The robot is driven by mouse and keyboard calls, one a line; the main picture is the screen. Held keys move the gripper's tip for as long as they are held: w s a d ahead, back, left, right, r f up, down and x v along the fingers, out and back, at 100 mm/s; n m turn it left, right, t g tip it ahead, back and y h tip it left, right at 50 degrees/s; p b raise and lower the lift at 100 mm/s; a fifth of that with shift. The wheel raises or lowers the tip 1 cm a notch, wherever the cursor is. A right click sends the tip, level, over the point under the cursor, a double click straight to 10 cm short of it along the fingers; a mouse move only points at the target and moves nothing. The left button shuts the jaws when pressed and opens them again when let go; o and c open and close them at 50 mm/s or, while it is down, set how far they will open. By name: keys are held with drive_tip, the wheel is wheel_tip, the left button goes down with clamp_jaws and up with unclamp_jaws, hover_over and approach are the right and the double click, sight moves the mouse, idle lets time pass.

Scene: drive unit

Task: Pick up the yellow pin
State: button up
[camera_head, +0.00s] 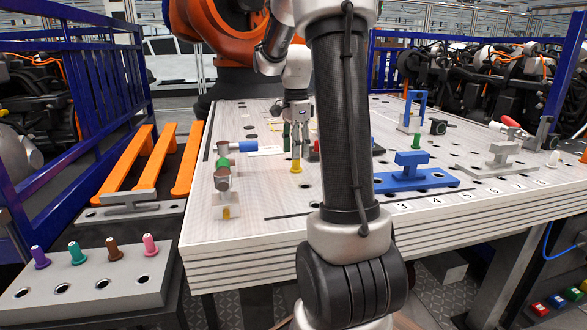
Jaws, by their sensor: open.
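The yellow pin (296,161) stands upright on the light workbench (245,250), left of my dark arm column. My gripper (292,124) points down just above and behind it in the picture. The gripper is open, and the pin's upper end overlaps the fingertips in this view. I cannot tell whether the fingers touch the pin or stand around it.
Grey fixtures, one with a blue cylinder (243,146), stand to the left on the bench. A blue clamp block (411,175) sits to the right. A grey rack (85,281) holds purple, teal, brown and pink pins at lower left. The bench's front middle is clear.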

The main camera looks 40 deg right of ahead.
sight(296, 169)
drive_tip(key=f, duration=0.4)
drive_tip(key=shift+w+d+f, duration=0.1)
drive_tip(key=shift+d+f, duration=0.1)
drive_tip(key=shift+f, duration=0.15)
drive_tip(key=shift+c, duration=0.5)
clamp_jaws()
wheel_tip(296, 169, up, 10)
drive_tip(key=shift+r, duration=0.1)
